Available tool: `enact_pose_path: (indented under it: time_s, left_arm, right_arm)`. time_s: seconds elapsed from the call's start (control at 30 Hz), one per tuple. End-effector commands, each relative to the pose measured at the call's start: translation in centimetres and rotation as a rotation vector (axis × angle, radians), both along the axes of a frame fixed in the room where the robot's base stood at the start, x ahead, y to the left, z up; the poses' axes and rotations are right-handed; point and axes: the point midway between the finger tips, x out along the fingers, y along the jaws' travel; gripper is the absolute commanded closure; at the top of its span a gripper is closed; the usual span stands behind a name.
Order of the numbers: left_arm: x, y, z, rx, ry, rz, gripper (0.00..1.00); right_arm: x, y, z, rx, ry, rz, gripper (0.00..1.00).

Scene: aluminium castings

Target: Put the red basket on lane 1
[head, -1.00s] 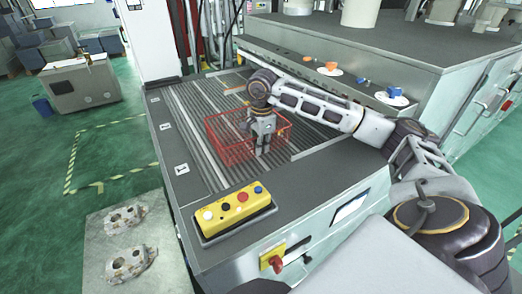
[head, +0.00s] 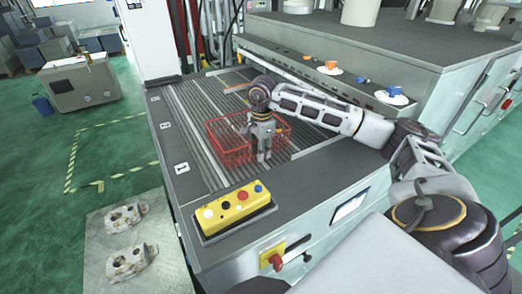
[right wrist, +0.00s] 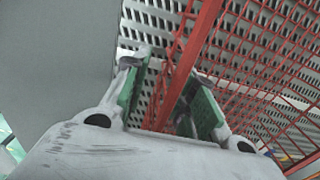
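The red basket (head: 235,158), an open wire-like crate, stands on the grey slatted top (head: 205,175) of the machine. My right gripper (head: 264,155) points down at the basket's right-hand side. In the right wrist view, its two green-padded fingers (right wrist: 168,105) are apart, with a red basket bar (right wrist: 182,75) between them. A gap shows between the bar and the left finger; contact with the right finger is unclear. A sign reading 1 (head: 182,168) is on the machine's left border, with two more signs farther back. My left gripper is not in view.
A yellow button box (head: 235,208) sits on the front left corner of the machine. A raised grey housing (head: 345,80) with orange and blue parts runs behind my right arm. Two castings (head: 127,217) lie on a plate at the lower left. Slats left of the basket are bare.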

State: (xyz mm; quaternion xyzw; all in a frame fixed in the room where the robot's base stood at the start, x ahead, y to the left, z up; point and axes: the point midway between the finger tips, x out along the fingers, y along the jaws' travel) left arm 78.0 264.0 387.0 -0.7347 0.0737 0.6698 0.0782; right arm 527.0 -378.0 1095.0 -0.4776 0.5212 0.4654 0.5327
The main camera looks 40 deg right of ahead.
Motion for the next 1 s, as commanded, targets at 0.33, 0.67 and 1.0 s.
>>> enact_pose_path:
  time_s: [0.33, 0.67, 1.0]
  left_arm:
    - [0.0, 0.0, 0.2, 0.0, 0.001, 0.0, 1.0]
    - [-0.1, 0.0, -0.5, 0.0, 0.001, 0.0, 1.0]
    - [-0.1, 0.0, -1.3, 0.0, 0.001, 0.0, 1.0]
  right_arm:
    - [0.0, 0.0, 0.2, 0.0, 0.0, 0.0, 0.73]
    - [0.0, 0.0, 3.2, 0.001, -0.003, 0.0, 0.73]
    - [-0.1, 0.1, 7.5, 0.001, -0.003, 0.001, 0.73]
